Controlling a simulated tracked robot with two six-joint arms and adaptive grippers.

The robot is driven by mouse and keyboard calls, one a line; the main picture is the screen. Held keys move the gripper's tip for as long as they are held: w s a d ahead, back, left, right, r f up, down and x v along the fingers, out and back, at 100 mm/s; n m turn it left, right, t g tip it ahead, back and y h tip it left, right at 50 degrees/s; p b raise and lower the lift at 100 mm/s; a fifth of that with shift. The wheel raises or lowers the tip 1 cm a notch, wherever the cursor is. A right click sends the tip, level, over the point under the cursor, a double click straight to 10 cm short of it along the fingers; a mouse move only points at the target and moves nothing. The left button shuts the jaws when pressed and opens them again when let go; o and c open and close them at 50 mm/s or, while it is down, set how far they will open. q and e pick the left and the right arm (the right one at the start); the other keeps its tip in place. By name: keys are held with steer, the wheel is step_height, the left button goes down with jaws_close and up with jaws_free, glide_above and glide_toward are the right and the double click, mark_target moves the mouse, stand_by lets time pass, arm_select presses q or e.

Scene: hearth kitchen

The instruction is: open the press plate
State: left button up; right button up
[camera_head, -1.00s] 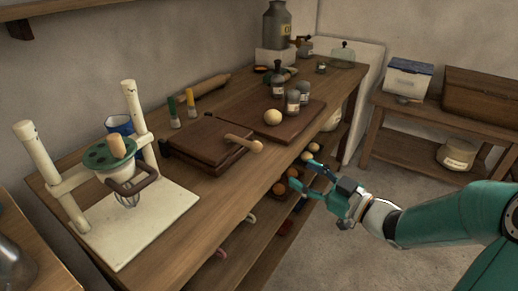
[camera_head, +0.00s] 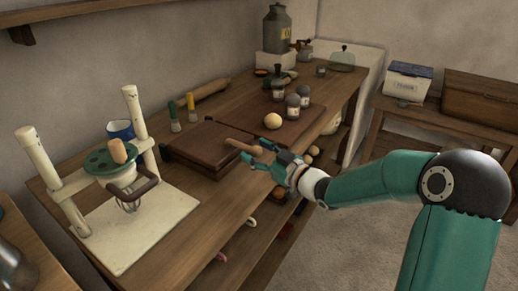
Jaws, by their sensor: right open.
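The press (camera_head: 208,147) is a flat, dark wooden block on the long table, its upper plate lying down and closed. Its light wooden handle (camera_head: 242,146) sticks out to the right over the front side. My right gripper (camera_head: 258,154) is open at the outer end of the handle, with its fingers around or just beside it; I cannot tell whether they touch. The fingers partly hide the handle's end. My left gripper is not in view.
A white stand with a green-topped whisk (camera_head: 114,156) is on the left. A dark board (camera_head: 290,128) with a dough ball (camera_head: 272,121) and jars (camera_head: 293,106) lies behind the gripper.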

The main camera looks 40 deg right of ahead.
steer(key=shift+w, duration=0.4)
steer(key=shift+c, duration=0.2)
jaws_close()
